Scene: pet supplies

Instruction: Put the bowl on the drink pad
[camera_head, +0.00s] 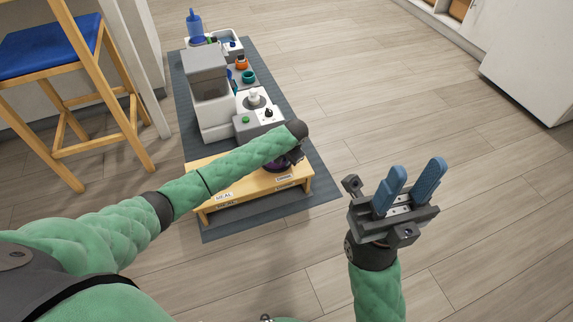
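A low wooden stand (240,197) stands on a dark grey mat. It has a MEAL label (223,196) on the left and another label (284,178), too small to read surely, on the right. A dark purple bowl (277,166) is at the stand's right part, mostly hidden by my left arm. I cannot tell whether it rests on the pad there or is held. My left gripper (295,155) is pointed down right beside the bowl, with its fingers hidden. My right gripper (410,185) is open and empty above the floor, right of the stand.
Behind the stand on the mat (325,185) are a grey and white feeder (208,90), a white dispenser (255,115), a teal cup (248,77) and a blue bottle (195,25). A blue-seated stool (50,50) is at left. The wooden floor at right is clear.

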